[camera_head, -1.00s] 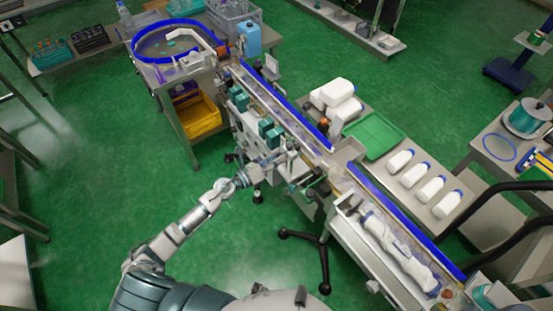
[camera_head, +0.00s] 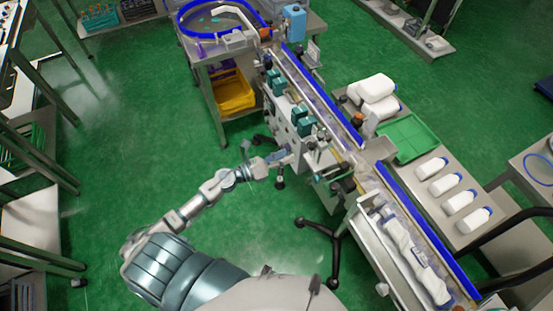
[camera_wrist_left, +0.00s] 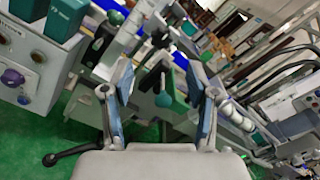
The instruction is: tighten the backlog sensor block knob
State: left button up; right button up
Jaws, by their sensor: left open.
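My left gripper (camera_head: 282,157) is at the front of the labelling machine (camera_head: 296,120), just below its teal boxes. In the left wrist view its two blue-padded fingers (camera_wrist_left: 160,112) are open and spread wide. A teal knob-like part (camera_wrist_left: 164,99) on a dark bracket (camera_wrist_left: 152,76) shows between and beyond the fingers, with no finger visibly touching it. I cannot tell for sure whether this is the backlog sensor block knob. A purple knob (camera_wrist_left: 12,77) sits on the grey panel at the left of the wrist view. My right gripper is not in view.
The conveyor with blue rails (camera_head: 410,210) runs from back left to front right. A black-footed stand (camera_head: 333,240) is on the floor near my arm. Green floor is free at left.

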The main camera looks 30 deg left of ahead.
pick_arm(q)
jog(key=shift+v, duration=1.65)
jog(key=shift+f, duration=0.1)
